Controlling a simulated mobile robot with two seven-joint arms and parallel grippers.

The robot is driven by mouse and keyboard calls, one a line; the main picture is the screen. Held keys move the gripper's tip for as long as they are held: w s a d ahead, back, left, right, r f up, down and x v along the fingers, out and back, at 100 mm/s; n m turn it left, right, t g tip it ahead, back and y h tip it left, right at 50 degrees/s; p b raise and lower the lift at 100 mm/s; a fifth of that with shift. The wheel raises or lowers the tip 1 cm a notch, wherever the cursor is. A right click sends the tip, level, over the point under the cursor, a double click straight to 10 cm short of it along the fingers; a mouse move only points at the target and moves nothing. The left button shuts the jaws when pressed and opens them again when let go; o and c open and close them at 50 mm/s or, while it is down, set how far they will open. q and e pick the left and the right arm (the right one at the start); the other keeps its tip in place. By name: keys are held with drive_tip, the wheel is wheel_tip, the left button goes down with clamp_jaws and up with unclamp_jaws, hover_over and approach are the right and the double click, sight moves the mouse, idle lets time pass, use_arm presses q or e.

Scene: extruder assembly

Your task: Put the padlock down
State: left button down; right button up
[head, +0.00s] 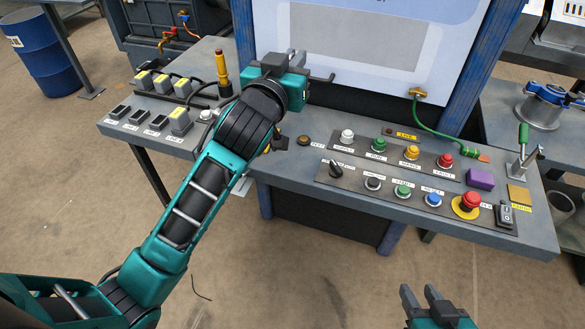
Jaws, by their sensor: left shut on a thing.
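My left gripper (296,66) is over the back of the control bench, in front of the lower left of the large pale panel. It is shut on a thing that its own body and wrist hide. I cannot make out the padlock's shape in this view. My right gripper (428,298) is at the bottom edge, in front of the bench and well apart from it. Its jaw opening is not clear.
The grey bench (540,236) carries button panels (400,170), switch boxes (160,90), a yellow signal lamp (221,70), a purple block (480,179) and a yellow square (518,195). A green cable (430,130) crosses the right side. A blue drum (40,58) stands back left.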

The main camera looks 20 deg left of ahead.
use_arm(q)
drive_tip(key=shift+w, duration=0.1)
drive_tip(key=shift+d+f, duration=0.1)
drive_tip(key=shift+f, duration=0.35)
wheel_tip(320, 180, down, 18)
drive_tip(key=b, duration=0.8)
drive_tip(key=shift+f, duration=0.25)
drive_tip(key=shift+f+b, duration=0.3)
drive_tip(key=shift+f, duration=0.2)
drive_tip(key=c, duration=1.2)
unclamp_jaws()
drive_tip(key=shift+r, duration=0.1)
